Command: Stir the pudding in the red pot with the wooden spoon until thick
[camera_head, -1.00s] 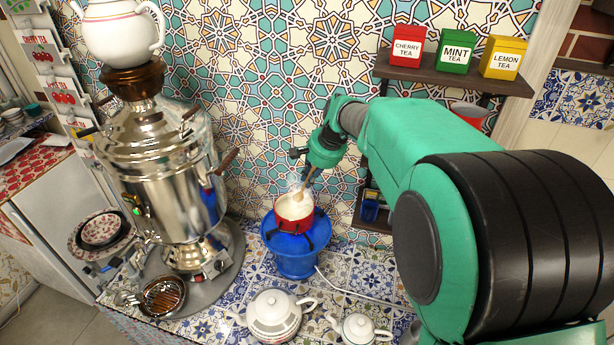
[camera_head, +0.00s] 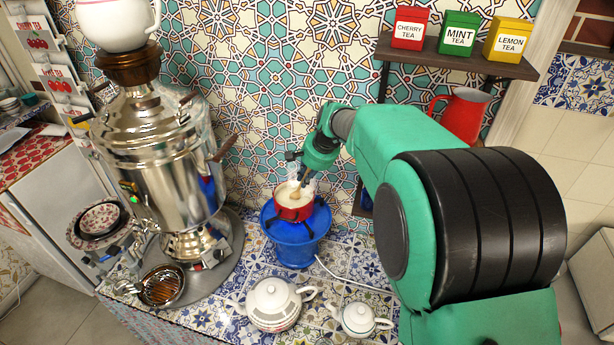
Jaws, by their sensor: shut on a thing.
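The red pot (camera_head: 294,212) stands on a blue burner (camera_head: 296,240) in the middle of the tiled counter. Pale, creamy pudding (camera_head: 288,196) fills it, with faint steam above. The wooden spoon (camera_head: 297,189) stands tilted, its lower end in the pudding. My gripper (camera_head: 303,172) is above the pot, shut on the upper end of the spoon. My gripper hides part of the spoon's handle, and the spoon's lower end is hidden in the pudding.
A large silver samovar (camera_head: 165,170) stands left of the pot. A white teapot (camera_head: 272,304) and a smaller one (camera_head: 359,318) stand in front. A shelf (camera_head: 440,58) with tea tins and a red jug (camera_head: 464,115) are on the right. A white cord (camera_head: 340,280) crosses the counter.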

